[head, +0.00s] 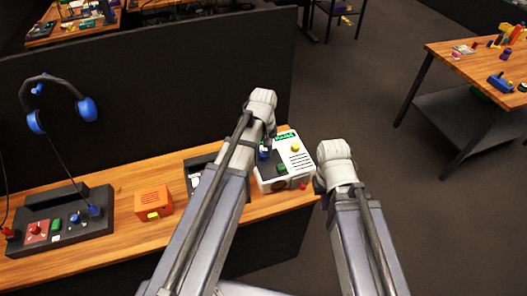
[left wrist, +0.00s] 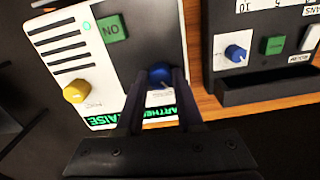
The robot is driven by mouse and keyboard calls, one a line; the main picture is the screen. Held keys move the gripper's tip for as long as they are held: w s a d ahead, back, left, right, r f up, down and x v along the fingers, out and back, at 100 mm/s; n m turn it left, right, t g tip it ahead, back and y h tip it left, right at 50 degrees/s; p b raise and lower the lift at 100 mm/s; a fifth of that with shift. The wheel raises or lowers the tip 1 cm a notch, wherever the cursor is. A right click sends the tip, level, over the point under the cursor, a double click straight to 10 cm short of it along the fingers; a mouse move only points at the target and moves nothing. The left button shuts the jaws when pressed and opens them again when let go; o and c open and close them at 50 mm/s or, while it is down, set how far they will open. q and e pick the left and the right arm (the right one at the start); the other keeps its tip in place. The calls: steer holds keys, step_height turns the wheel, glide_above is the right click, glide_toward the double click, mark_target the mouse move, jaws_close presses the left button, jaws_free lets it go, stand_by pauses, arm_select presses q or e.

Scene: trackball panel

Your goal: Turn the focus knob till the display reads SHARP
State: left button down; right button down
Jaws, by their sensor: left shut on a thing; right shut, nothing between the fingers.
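A white and black panel box (head: 268,184) stands on the wooden bench, and it also shows in the left wrist view (left wrist: 100,68). My left gripper (head: 265,147) is shut on its blue knob (left wrist: 160,74), with a finger on either side of it. I cannot read a label on that knob. A green display (head: 285,135) is at the box's far edge. In the left wrist view it is partly covered by my gripper, with letters like "ARTHE" and "AISE" showing. My right gripper (head: 319,187) is shut and empty, just right of the box and mostly hidden by its wrist.
The box also carries a yellow knob (left wrist: 75,92) and a green button (left wrist: 112,28). A dark panel (left wrist: 262,90) with another blue knob stands beside it. An orange box (head: 153,203), a black control panel (head: 85,236) and blue headphones (head: 87,108) are further left. A dark partition rises behind.

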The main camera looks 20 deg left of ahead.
mark_target(263, 154)
arm_select(q)
steer(key=m, duration=0.5)
steer(key=shift+m, duration=0.3)
stand_by(0.4)
steer(key=c, duration=0.5)
jaws_free()
steer(key=shift+c, duration=0.2)
steer(key=shift+r, duration=0.15)
step_height(263, 154, up, 8)
steer(key=p, duration=0.8)
steer(key=shift+f, duration=0.2)
